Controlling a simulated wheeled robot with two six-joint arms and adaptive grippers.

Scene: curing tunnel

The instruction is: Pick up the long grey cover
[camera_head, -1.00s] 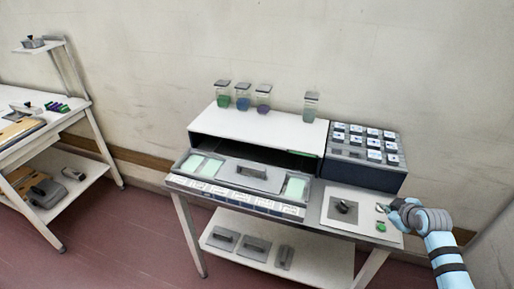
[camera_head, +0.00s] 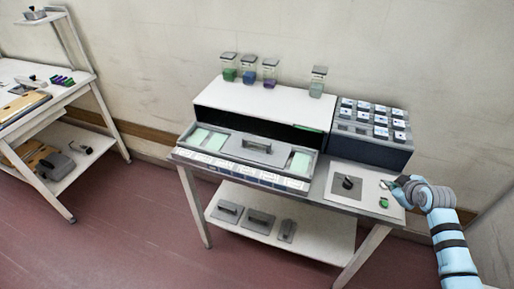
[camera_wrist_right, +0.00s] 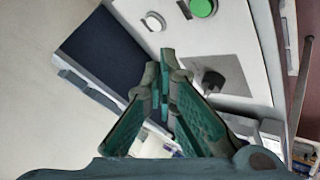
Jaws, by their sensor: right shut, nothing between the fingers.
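A long grey cover with a raised handle (camera_head: 257,148) lies across the middle of the tray on the table, with pale green panels showing at both sides of it. On the lower shelf lie two wide grey handled pieces (camera_head: 229,211) (camera_head: 260,221) and a narrower one (camera_head: 287,231); I cannot tell whether the task means one of these. My right gripper (camera_head: 398,183) is at the table's right end, shut and empty, apart from all of them. Its fingers also show in the right wrist view (camera_wrist_right: 165,85). My left gripper is not in view.
A white plate with a black knob (camera_head: 347,184) and a green button (camera_head: 384,203) lies beside my right gripper. A dark block of small square pieces (camera_head: 371,150) stands behind. Several jars (camera_head: 249,68) stand on the white housing (camera_head: 262,98). Another bench (camera_head: 75,94) is at left.

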